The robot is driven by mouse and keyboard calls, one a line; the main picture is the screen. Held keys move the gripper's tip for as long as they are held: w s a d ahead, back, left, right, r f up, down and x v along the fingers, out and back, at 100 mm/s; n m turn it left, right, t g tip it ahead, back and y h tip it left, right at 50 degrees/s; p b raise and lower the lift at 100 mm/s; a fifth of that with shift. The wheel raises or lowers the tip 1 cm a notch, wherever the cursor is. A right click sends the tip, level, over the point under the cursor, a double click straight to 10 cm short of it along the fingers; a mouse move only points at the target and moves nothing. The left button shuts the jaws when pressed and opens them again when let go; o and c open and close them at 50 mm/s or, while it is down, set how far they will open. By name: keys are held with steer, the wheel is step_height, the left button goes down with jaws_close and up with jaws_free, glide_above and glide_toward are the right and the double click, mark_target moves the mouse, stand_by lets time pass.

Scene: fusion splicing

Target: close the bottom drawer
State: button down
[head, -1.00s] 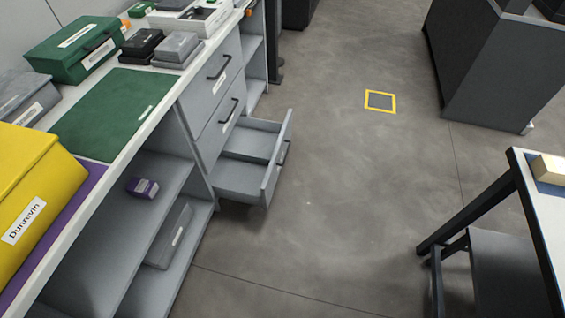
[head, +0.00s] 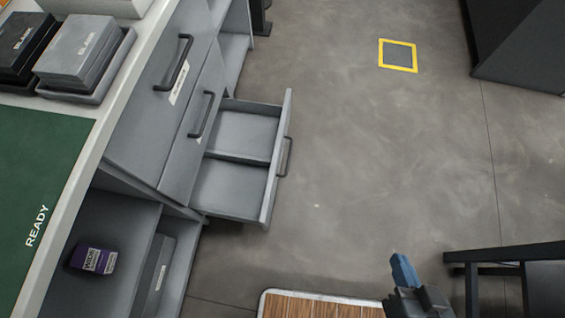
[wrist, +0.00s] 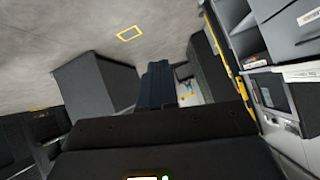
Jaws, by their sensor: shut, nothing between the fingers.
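The bottom drawer (head: 236,178) of the grey cabinet stands pulled out in the head view. It looks empty, with a divider across its inside and a dark handle (head: 285,157) on its front panel. My gripper (head: 402,268) is at the lower right of the head view, well apart from the drawer, over the floor. Its blue fingers are together and hold nothing. In the wrist view the gripper (wrist: 160,72) points away across the room, and I cannot make out the open drawer there.
Two drawers above are shut, with handles (head: 174,62) sticking out. Open shelves hold a purple box (head: 93,259). A green mat (head: 38,190) and grey cases (head: 85,50) lie on the counter. A dark-legged table (head: 515,255) stands at right. The floor before the drawer is clear.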

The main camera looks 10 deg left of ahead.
steer(key=w+a+f+g+y+b, duration=0.35)
steer(key=w+f+b, duration=0.45)
steer(key=f, duration=0.5)
steer(key=w+a+f+g+y+b, duration=0.25)
steer(key=w+a+f+b, duration=0.35)
steer(key=f, duration=0.8)
steer(key=w+a+f+n+g+y+b, duration=0.2)
steer(key=w+a+g+b, duration=0.25)
steer(key=w+b, duration=0.35)
steer(key=a+f+b, duration=0.6)
steer(key=a, duration=0.5)
steer(key=shift+a, duration=0.2)
